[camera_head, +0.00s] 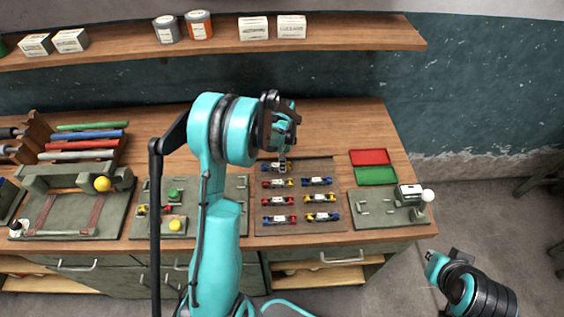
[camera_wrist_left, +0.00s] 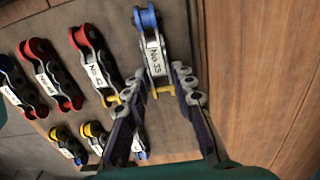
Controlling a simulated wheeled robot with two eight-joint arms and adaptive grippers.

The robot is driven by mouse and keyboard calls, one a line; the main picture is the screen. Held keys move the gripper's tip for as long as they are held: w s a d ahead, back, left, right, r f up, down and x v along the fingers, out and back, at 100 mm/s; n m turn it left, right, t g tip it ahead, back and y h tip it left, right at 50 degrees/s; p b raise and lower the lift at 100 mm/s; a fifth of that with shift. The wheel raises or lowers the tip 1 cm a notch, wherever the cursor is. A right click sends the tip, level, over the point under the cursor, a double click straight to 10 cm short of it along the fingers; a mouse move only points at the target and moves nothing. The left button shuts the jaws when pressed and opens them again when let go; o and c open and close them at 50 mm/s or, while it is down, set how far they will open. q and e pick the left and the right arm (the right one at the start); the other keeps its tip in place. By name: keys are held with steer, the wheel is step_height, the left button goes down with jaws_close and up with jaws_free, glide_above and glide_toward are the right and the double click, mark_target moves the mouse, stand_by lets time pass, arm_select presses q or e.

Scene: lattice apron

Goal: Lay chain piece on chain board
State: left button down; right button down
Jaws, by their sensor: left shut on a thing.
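A chain piece (camera_wrist_left: 153,50) with a blue roller at one end, a yellow pin at the other and a white number label sits between the fingertips of my left gripper (camera_wrist_left: 160,88), which is shut on it near the yellow end. In the head view my left gripper (camera_head: 283,158) is over the back left part of the brown-grey board (camera_head: 297,228). I cannot tell whether the held piece touches the board. Several red, blue and yellow chain pieces (camera_head: 278,201) lie on the board in two columns. My right gripper (camera_head: 447,262) is off the bench at lower right, its opening unclear.
A fixture with green and yellow knobs (camera_head: 146,226) stands left of the board. Red (camera_head: 369,157) and green (camera_head: 375,175) trays and a fixture with a white knob (camera_head: 372,217) are at right. Cans and boxes stand on the shelf (camera_head: 350,36) above.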

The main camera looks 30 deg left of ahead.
arm_select(q)
steer(key=c, duration=1.2)
jaws_free()
steer(key=shift+r, duration=0.1)
step_height(320, 180, up, 12)
steer(key=shift+f, duration=0.1)
steer(key=shift+d, duration=0.1)
steer(key=s+d+r+n+t+b, duration=0.3)
steer(key=s+d+n+b, duration=0.15)
steer(key=s+d, duration=0.35)
steer(key=s+d+f+n+t+b, duration=0.1)
steer(key=s+f+n, duration=0.1)
steer(key=s, duration=0.2)
steer(key=s+d+f+n+t+b, duration=0.1)
steer(key=s+d+f+n+b, duration=0.1)
steer(key=s, duration=0.2)
steer(key=s+d+f+n+t+b, duration=0.1)
steer(key=s+d+n+t, duration=0.1)
steer(key=s+n, duration=0.1)
steer(key=shift+s+d+f, duration=0.25)
steer(key=shift+s+f, duration=0.15)
steer(key=shift+s, duration=0.15)
